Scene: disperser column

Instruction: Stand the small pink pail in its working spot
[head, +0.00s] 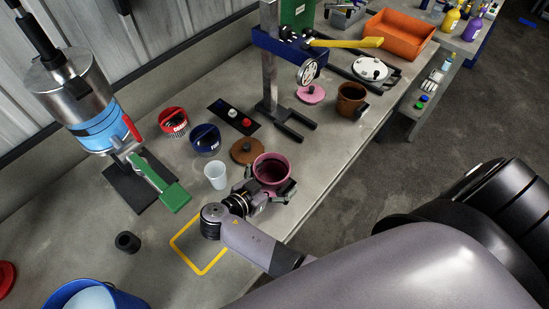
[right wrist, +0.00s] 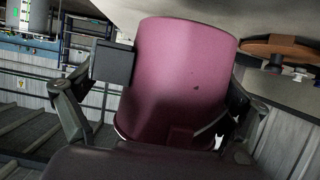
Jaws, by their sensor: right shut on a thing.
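The small pink pail (head: 272,170) is near the front edge of the bench in the head view, its open top facing up. My right gripper (head: 266,193) is shut on it, with fingers on either side of its wall. In the right wrist view the pail (right wrist: 185,80) fills the middle between the fingers, with a dark block (right wrist: 112,62) at its side. I cannot tell whether its base touches the bench. A yellow square outline (head: 203,272) is marked on the bench, partly covered by my right arm. The disperser column (head: 269,60) stands behind with a forked base. My left gripper is not in view.
A white cup (head: 216,175) and a brown lid (head: 247,151) stand close to the pail. Red (head: 173,121) and blue (head: 205,139) tubs, a brown pot (head: 351,99) and a pink lid (head: 310,93) are farther back. A dark ring (head: 127,242) lies left of the yellow outline.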

